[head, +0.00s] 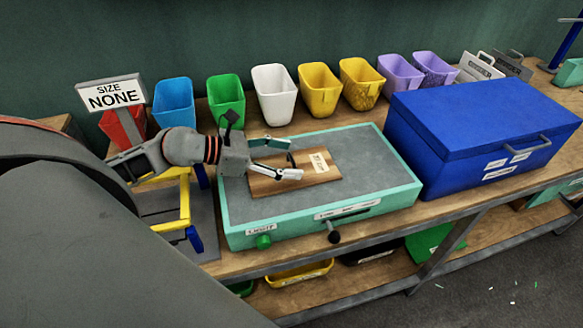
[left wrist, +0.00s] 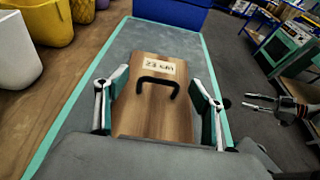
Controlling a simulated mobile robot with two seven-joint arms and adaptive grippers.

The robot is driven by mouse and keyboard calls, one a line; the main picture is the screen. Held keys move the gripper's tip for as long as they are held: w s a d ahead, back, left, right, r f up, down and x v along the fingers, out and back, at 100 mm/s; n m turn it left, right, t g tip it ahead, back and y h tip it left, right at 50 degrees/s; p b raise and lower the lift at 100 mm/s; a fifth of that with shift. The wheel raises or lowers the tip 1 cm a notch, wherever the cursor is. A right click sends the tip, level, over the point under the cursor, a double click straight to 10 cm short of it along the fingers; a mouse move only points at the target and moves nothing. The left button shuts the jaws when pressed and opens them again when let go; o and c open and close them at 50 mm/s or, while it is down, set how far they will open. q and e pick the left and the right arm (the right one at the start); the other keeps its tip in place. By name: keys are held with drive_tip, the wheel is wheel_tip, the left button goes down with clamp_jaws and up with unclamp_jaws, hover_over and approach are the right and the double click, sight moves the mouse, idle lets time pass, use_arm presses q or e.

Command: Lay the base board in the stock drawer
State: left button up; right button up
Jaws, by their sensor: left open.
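The base board (head: 317,174) is a brown wooden plate with a pale label and a black handle; it lies on the grey top of the teal-edged unit (head: 360,150). It also shows in the left wrist view (left wrist: 155,115). My left gripper (head: 292,159) is open over it. In the left wrist view my left gripper's fingers (left wrist: 157,103) are spread to either side of the board and handle. My right gripper (left wrist: 245,102) shows at the right of that view, fingers apart and empty. I cannot tell which part is the stock drawer.
A blue lidded box (head: 470,130) with a grey handle stands right of the unit. Coloured bins, including a white one (head: 274,93), line the back. A sign (head: 112,94) reading "SIZE NONE" and a yellow frame (head: 170,215) are at the left. Trays sit on the lower shelf.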

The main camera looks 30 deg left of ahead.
sight(291, 157)
use_arm(q)
drive_tip(key=shift+x, duration=0.8)
drive_tip(key=c, duration=1.4)
drive_tip(key=shift+r, duration=0.1)
wheel_tip(291, 157, up, 20)
drive_tip(key=shift+f, duration=0.1)
